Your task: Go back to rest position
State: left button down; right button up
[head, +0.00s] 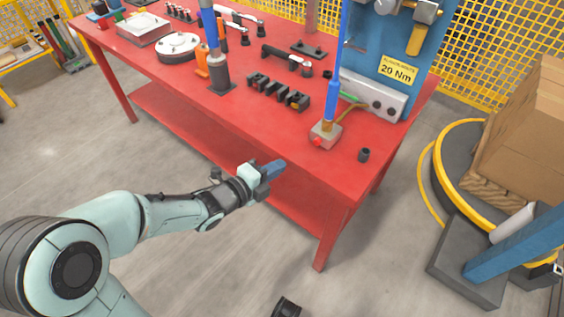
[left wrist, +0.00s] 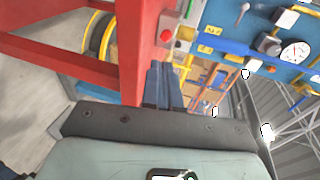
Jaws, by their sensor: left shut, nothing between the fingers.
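My left gripper (head: 273,170) is in the head view, in front of the red table's near edge and below its top. Its blue fingers are together with nothing between them. In the left wrist view the fingers (left wrist: 165,85) also show close together, beside a red table leg. My left arm reaches in from the lower left. My right gripper is not in clear view; only a small dark part shows at the bottom edge of the head view.
The red table (head: 170,88) holds tools, a black slotted block (head: 278,93) and a grey box with a red button (head: 324,134). A blue panel (head: 385,50) stands at its right end. Cartons (head: 525,130) sit on a round yellow-rimmed platform at right.

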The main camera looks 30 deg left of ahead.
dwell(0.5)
